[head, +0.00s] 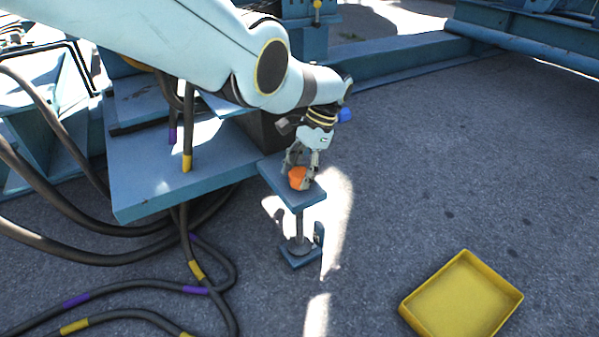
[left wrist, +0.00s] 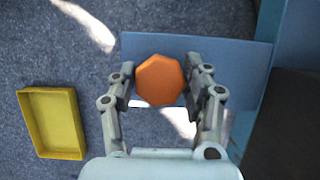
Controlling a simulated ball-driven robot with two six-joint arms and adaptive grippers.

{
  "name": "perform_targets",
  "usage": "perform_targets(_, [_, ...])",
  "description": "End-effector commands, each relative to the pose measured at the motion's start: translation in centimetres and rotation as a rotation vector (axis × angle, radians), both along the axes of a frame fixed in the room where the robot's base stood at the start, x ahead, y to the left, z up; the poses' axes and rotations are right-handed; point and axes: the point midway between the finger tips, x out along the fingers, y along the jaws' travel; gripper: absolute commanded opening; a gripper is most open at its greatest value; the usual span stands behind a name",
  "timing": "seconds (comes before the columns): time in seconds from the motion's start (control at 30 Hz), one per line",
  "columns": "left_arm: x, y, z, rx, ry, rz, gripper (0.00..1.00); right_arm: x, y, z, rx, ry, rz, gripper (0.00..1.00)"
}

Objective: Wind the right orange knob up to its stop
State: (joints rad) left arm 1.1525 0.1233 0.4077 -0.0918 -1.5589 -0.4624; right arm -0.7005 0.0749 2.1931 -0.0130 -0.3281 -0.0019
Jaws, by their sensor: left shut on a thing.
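The orange knob (head: 299,178) sits on top of a small blue plate (head: 314,194) carried on a post above the ground. In the left wrist view the knob (left wrist: 159,80) is a faceted orange disc seen from above, over the blue plate (left wrist: 235,58). My left gripper (head: 301,172) comes down onto the knob from above. Its two fingers (left wrist: 160,82) stand on either side of the knob and are shut on it. The fingers hide part of the knob in the head view. My right gripper is in neither view.
A yellow tray (head: 462,298) lies on the ground at the lower right. Dark cables (head: 120,258) with purple and yellow bands run at the left, by a blue platform (head: 170,172). A blue beam (head: 400,58) lies behind. The ground right of the post is open.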

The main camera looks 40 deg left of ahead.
Motion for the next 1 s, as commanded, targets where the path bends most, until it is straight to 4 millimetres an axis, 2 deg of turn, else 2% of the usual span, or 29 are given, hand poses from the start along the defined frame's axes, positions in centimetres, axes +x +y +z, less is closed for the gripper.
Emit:
perform_targets(0.2, [0.0, -0.1, -0.1, -0.002, 0.0, 0.001, 0.17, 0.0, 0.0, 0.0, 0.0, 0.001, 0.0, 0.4])
perform_targets(0.23, [0.0, -0.1, -0.1, -0.002, 0.0, 0.001, 0.53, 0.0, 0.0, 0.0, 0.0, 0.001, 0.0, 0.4])
perform_targets(0.37, [0.0, -0.1, -0.1, -0.002, 0.0, -0.001, 0.7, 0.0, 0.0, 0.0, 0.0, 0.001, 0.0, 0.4])
perform_targets(0.73, [0.3, -0.1, 0.6, 0.0, -0.002, -0.001, 0.71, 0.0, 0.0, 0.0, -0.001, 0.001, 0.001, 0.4])
perform_targets(0.87, [1.1, -0.4, 2.5, 0.0, -0.005, -0.002, 0.71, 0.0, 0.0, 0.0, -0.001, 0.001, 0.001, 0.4])
perform_targets(1.0, [2.3, -0.9, 5.5, -0.001, -0.006, -0.003, 0.71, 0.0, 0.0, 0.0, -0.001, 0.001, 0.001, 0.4])
